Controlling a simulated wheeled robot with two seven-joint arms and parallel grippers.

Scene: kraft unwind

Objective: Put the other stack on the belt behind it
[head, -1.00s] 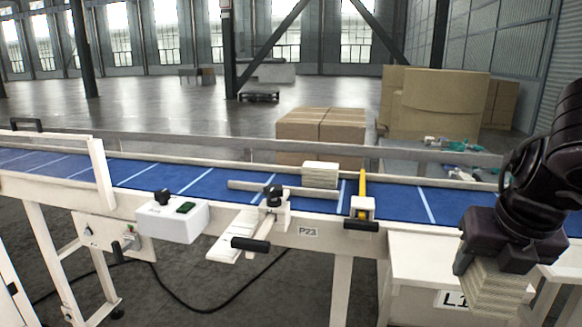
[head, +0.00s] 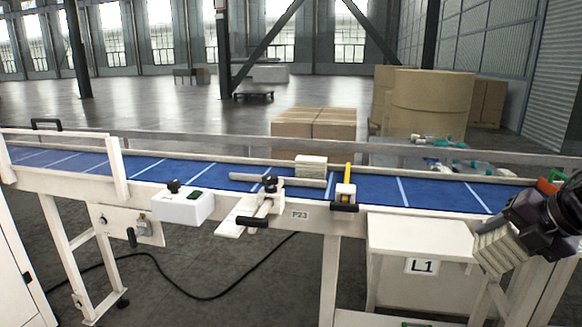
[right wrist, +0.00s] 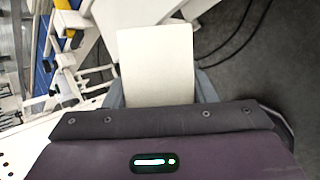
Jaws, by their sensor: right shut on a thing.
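My right gripper (head: 512,236) is shut on a cream stack of flat sheets (head: 494,249) at the right edge of the head view. The stack hangs tilted, in front of the belt and to the right of the L1 box. In the right wrist view the held stack (right wrist: 157,66) shows as a pale rectangle between the fingers. Another stack (head: 311,166) sits on the blue belt (head: 385,189), by the far rail, left of the yellow bar. My left gripper is out of view.
A white box labelled L1 (head: 421,240) stands before the belt. A yellow bar on a clamp (head: 346,187) and a black-knobbed clamp with a guide (head: 270,190) reach over the belt. The belt right of the yellow bar is clear. Cardboard boxes (head: 313,124) stand behind.

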